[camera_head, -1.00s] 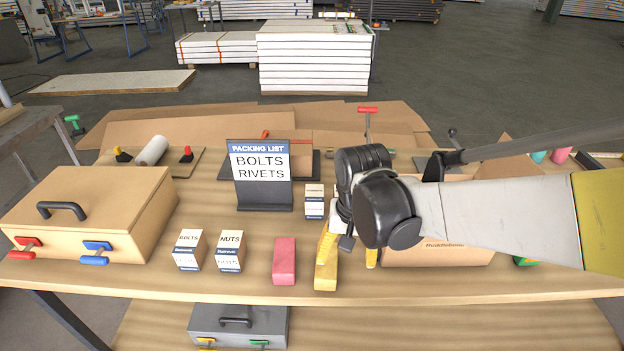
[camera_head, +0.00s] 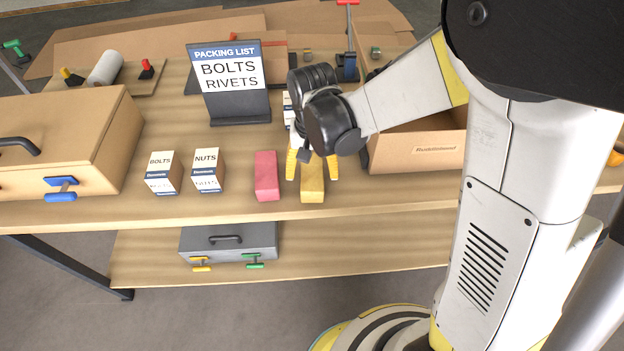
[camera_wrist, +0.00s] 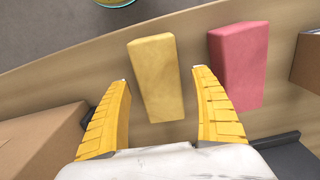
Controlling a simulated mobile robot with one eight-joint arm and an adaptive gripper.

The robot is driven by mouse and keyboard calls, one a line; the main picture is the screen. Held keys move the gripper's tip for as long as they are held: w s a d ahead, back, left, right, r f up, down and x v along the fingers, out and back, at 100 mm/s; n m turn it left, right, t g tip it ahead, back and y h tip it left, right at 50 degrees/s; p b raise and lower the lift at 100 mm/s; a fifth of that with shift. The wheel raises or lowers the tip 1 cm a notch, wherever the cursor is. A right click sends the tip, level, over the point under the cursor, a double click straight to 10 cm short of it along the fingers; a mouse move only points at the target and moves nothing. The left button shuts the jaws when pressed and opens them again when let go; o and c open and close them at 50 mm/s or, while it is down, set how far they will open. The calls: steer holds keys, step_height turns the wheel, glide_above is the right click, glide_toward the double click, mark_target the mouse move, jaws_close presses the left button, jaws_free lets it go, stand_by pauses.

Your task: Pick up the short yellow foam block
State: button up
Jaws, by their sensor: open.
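The short yellow foam block (camera_head: 312,184) stands near the front edge of the table, and in the wrist view the yellow block (camera_wrist: 155,78) lies ahead of and partly between my fingers. My gripper (camera_head: 312,172) is open, with one yellow finger on each side of the block in the head view. In the wrist view my gripper (camera_wrist: 163,103) shows a gap between each finger and the block. A pink block (camera_head: 266,176) sits just left of the yellow one, and in the wrist view it (camera_wrist: 238,62) is behind the right finger.
Two small boxes, BOLTS (camera_head: 163,172) and NUTS (camera_head: 208,170), stand to the left. A packing list sign (camera_head: 238,112) is behind them. An open cardboard box (camera_head: 415,150) is close on the right. A grey case (camera_head: 230,241) sits on the lower shelf.

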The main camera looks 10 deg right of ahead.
steer(key=shift+f, duration=0.9)
steer(key=shift+r, duration=0.1)
steer(key=c, duration=0.9)
steer(key=shift+r, duration=0.1)
